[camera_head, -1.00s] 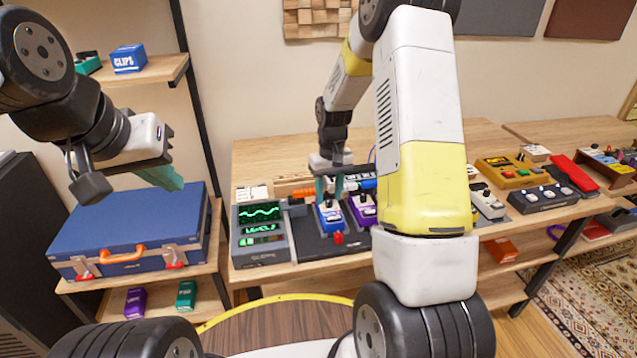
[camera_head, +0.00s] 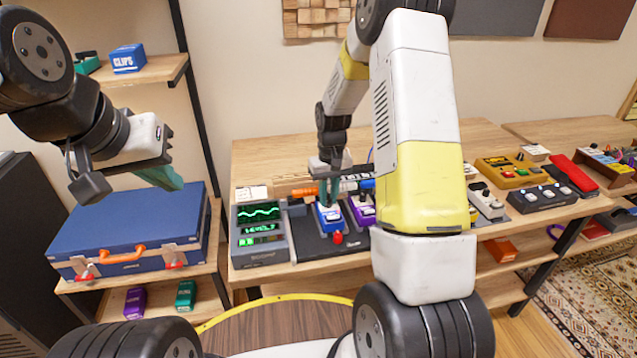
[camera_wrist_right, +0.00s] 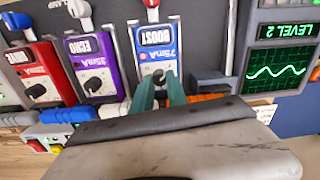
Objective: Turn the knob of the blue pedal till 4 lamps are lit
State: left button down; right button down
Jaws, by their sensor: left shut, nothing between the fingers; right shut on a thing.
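The blue pedal (camera_head: 327,219), labelled BOOST in the right wrist view (camera_wrist_right: 155,42), lies on a dark board at the front of the bench. Its dark knob (camera_wrist_right: 160,77) is between the teal fingertips of my right gripper (camera_wrist_right: 162,88), which are shut on it from above. In the head view my right gripper (camera_head: 331,198) stands over the pedal and partly hides it. The meter (camera_head: 259,235), left of the pedal, has a green wave and a lamp row; its text reads LEVEL 2 in the wrist view (camera_wrist_right: 286,30). My left gripper (camera_head: 166,177) is shut and empty above the blue case.
A purple ECHO pedal (camera_wrist_right: 92,68) and a red pedal (camera_wrist_right: 42,72) stand beside the blue one. An orange-ended cable (camera_head: 303,192) runs behind it. The blue case (camera_head: 125,232) sits on the left shelf.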

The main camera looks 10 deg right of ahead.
jog(key=m, duration=0.5)
jog(key=shift+m, duration=3)
jog(key=c, duration=1.3)
grip_release()
jog(key=shift+s, duration=0.1)
